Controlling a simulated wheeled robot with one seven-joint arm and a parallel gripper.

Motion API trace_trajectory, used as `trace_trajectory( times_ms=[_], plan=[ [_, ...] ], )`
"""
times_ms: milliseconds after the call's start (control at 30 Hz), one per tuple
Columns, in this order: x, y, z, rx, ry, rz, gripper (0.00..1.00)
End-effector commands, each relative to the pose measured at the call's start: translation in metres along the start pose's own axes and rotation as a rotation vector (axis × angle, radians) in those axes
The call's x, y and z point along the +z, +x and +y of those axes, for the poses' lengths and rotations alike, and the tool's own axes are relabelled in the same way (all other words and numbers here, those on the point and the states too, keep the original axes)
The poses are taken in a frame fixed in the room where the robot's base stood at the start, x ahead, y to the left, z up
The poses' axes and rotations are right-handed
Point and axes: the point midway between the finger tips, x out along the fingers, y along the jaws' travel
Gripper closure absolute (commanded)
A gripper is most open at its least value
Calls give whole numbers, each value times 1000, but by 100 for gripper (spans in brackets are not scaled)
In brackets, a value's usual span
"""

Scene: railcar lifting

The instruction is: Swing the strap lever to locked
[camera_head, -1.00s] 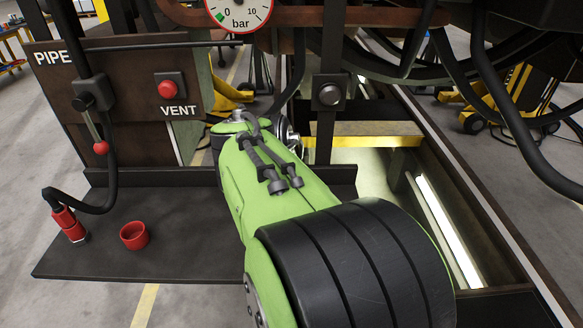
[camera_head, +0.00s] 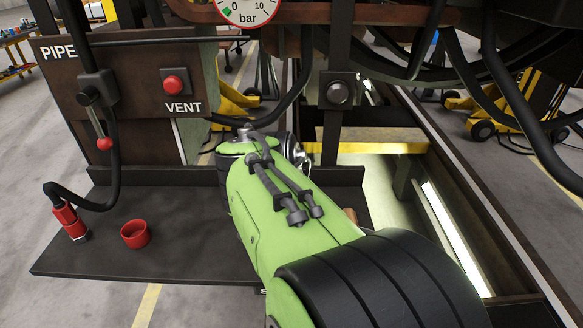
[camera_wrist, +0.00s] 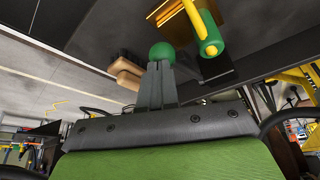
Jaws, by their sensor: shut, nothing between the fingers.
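In the wrist view my gripper (camera_wrist: 159,70) is shut, its two grey fingers together with nothing between them. A green ball knob (camera_wrist: 162,51) shows right at the fingertips; I cannot tell whether they touch it. I cannot tell which of these green parts belongs to the strap lever, and no lock position can be read. In the head view my green arm reaches forward and hides my gripper and that area.
A dark shelf (camera_head: 160,262) carries a red cup (camera_head: 135,234) and a red hose end (camera_head: 68,222). The panel behind has a red vent button (camera_head: 173,84) and a red-knobbed lever (camera_head: 104,143). Black hoses hang at right. Tan blocks (camera_wrist: 127,72) show in the wrist view.

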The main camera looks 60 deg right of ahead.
Motion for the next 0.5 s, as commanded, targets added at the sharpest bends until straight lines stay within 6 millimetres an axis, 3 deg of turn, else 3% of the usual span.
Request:
trace_trajectory(
  times_ms=[500],
  plan=[
    [7,7,2,0,-1,0,100]
  ],
)
